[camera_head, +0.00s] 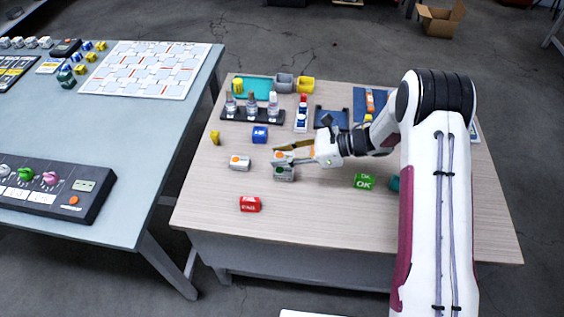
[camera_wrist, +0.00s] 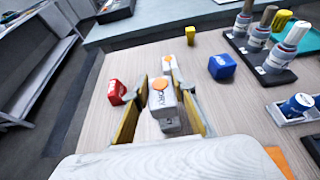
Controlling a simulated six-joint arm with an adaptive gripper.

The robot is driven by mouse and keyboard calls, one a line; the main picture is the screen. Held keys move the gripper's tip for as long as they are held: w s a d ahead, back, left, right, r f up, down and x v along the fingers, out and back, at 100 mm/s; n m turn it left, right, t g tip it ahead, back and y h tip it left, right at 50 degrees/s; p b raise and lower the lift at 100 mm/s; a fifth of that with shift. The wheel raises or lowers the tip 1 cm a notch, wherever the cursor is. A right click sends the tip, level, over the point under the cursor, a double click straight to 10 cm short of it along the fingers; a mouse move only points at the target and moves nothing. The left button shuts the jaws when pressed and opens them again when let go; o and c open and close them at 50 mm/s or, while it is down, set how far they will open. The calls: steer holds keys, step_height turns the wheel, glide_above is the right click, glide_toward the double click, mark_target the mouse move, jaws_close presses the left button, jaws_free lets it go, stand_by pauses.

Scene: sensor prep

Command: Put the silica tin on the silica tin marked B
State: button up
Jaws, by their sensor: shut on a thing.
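My gripper (camera_head: 279,155) is shut on a white silica tin with an orange spot, which shows between the fingers in the wrist view (camera_wrist: 162,101). In the head view the fingers partly cover this tin. Right below it is another pale and grey tin (camera_head: 284,174); the held tin is over it, and I cannot tell whether they touch. Another white tin with an orange spot (camera_head: 239,162) stands just left on the table; it also shows beyond the fingers in the wrist view (camera_wrist: 169,63). I cannot read a letter B on any tin.
A red block (camera_head: 250,204), a blue block (camera_head: 260,134), a yellow piece (camera_head: 215,137) and a green OK block (camera_head: 365,181) stand around the gripper. A dark rack (camera_head: 236,116) with bottles is behind. The table's front is mostly clear.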

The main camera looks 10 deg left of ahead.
steer(key=shift+f, duration=1.85)
steer(key=shift+f, duration=0.1)
steer(key=o, duration=1.1)
steer(key=v, duration=1.2)
